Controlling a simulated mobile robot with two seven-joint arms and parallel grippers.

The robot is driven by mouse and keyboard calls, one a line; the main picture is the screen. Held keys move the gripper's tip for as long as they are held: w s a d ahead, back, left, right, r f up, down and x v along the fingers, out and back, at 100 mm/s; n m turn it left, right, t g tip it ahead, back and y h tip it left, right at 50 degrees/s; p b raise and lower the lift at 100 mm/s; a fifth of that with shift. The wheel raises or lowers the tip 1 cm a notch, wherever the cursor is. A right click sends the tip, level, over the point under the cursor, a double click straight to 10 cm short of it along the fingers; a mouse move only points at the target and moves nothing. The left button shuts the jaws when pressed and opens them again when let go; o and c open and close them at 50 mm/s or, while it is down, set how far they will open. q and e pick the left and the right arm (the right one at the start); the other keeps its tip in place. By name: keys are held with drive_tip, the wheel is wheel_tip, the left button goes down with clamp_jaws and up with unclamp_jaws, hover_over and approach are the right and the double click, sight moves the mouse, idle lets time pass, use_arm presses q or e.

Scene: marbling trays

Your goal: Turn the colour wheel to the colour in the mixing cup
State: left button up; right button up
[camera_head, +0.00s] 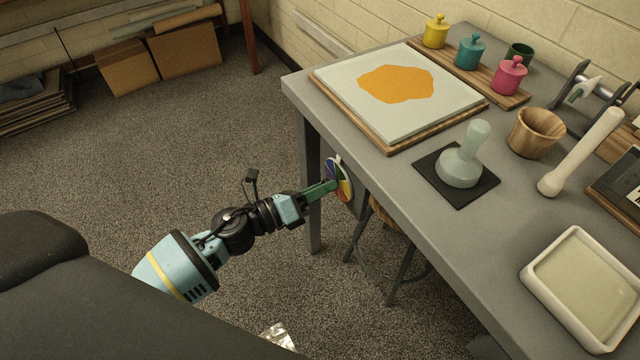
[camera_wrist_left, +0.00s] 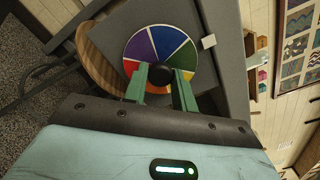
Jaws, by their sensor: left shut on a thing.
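The colour wheel (camera_head: 340,180) is mounted upright at the end of the grey table, below its top. In the left wrist view the wheel (camera_wrist_left: 147,45) shows purple, blue, green, yellow and red sectors around a dark hub. A small white tab (camera_wrist_left: 209,42) sits just outside the rim, beside the green sector. My left gripper (camera_head: 322,188), with green fingers, is shut on the hub knob (camera_wrist_left: 160,76). A dark green cup (camera_head: 519,54) stands at the table's back; I cannot tell whether it is the mixing cup or what it holds. My right gripper is not in view.
A tray with an orange patch (camera_head: 340,70) lies near the table's end. Yellow (camera_head: 435,34), teal (camera_head: 470,52) and pink (camera_head: 509,76) jars stand behind it. A wooden bowl (camera_head: 535,134) stands further right. A stool (camera_head: 393,216) is under the table.

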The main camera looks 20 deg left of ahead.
use_arm(q)
drive_tip(key=shift+n+p, duration=0.45)
drive_tip(key=shift+n, duration=0.65)
drive_tip(key=o, duration=1)
drive_tip(key=v, duration=0.7)
drive_tip(key=shift+s+a+b, duration=0.25)
drive_tip(key=shift+s+b, duration=0.1)
drive_tip(key=shift+b, duration=0.05)
